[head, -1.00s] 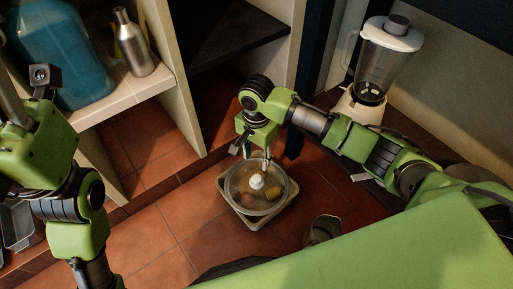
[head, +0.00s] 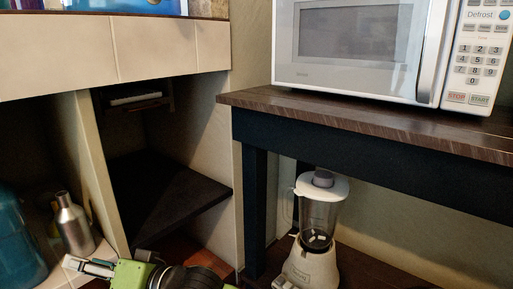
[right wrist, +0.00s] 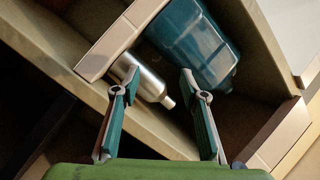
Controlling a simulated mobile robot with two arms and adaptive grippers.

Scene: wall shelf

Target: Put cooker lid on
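The cooker and its lid are out of view now. My right gripper (head: 88,266) shows at the lower left of the head view, in front of the lower shelf. In the right wrist view its two fingers (right wrist: 160,88) stand well apart with nothing held between them. A silver bottle (right wrist: 148,82) lies beyond the fingers in that view, apart from them as far as I can tell. My left gripper is not in view.
The silver bottle (head: 73,226) and a blue water jug (head: 18,240) stand on the lower left shelf; the jug (right wrist: 195,45) also shows in the wrist view. A blender (head: 315,230) stands under the dark table (head: 370,125), which bears a microwave (head: 360,45). A dark shelf board (head: 170,200) is empty.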

